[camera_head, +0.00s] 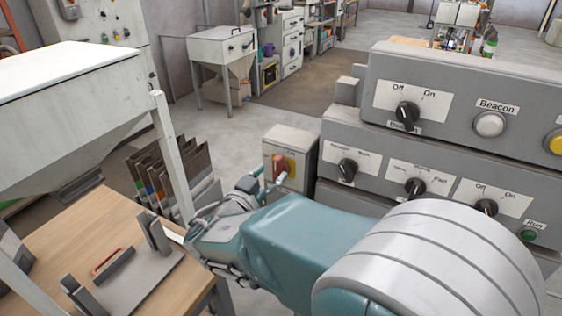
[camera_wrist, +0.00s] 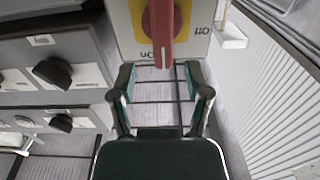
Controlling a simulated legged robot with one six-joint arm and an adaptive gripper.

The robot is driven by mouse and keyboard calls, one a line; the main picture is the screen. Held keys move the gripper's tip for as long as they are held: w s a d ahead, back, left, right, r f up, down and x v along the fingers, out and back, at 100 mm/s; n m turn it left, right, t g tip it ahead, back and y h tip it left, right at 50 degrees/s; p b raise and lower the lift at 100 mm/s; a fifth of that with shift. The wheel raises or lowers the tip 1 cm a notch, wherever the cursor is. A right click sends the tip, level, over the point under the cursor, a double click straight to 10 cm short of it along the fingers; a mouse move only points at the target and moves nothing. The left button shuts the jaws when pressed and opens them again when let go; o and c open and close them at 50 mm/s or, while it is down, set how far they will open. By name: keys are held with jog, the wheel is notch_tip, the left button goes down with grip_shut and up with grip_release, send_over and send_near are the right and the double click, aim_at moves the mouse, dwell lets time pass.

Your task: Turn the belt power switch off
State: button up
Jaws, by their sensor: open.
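A red rotary switch handle on a yellow plate sits on a grey box (camera_head: 290,140) left of the main panel; the head view shows the handle (camera_head: 280,168) partly behind my gripper. In the wrist view the red handle (camera_wrist: 160,35) stands vertical, its lower end beside the "On" mark, which appears upside down. The "Off" mark is to its right. My gripper (camera_wrist: 160,80) is open and empty, its two fingers spread to either side just below the handle's end, with no visible contact. My gripper (camera_head: 270,180) also shows in front of the box in the head view.
Grey control panels (camera_head: 450,100) with several black knobs and a Beacon button (camera_head: 490,124) stand right of the box. A wooden table (camera_head: 160,290) with a bracket fixture lies at lower left. Bags (camera_head: 170,170) stand behind it. Open floor lies behind the box.

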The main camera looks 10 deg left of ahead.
aim_at(275, 167)
jog(key=w, duration=0.3)
jog(key=shift+w+d+f, duration=0.1)
jog(key=shift+w, duration=0.2)
jog(key=shift+w+d, duration=0.1)
jog(key=shift+w, duration=0.1)
jog(key=shift+d, duration=0.45)
jog(key=shift+a, duration=0.1)
grip_shut()
jog(key=shift+a, duration=0.1)
